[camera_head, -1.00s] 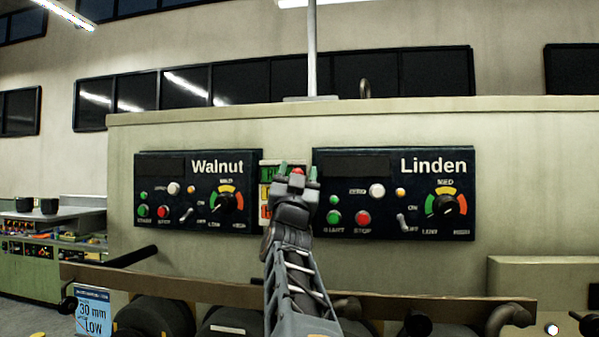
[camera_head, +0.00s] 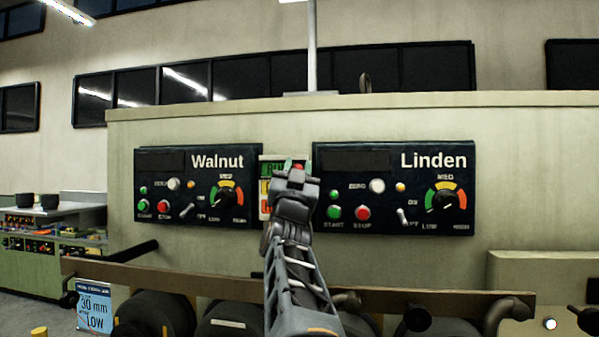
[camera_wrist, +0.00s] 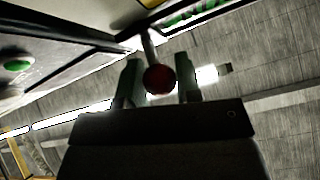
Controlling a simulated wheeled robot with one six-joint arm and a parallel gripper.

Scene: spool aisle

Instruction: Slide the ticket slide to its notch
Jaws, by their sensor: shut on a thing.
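The ticket slide shows as a narrow upright board (camera_head: 265,188) between the two dark panels, with green, yellow and orange bands. My gripper (camera_head: 298,168) is in front of it and hides much of its middle and right side. A red knob shows between the fingertips near the board's top. In the wrist view the round red knob (camera_wrist: 160,79) sits between the two fingers of my gripper, which is shut on it. A pale stem runs from the knob up toward the board. The notch cannot be made out.
The Walnut panel (camera_head: 198,213) is close on the left and the Linden panel (camera_head: 394,215) close on the right, both with buttons, switches and dials. A brown rail (camera_head: 205,286) with dark spools below crosses in front of the wall. A blue "30 mm LOW" card (camera_head: 94,306) hangs at lower left.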

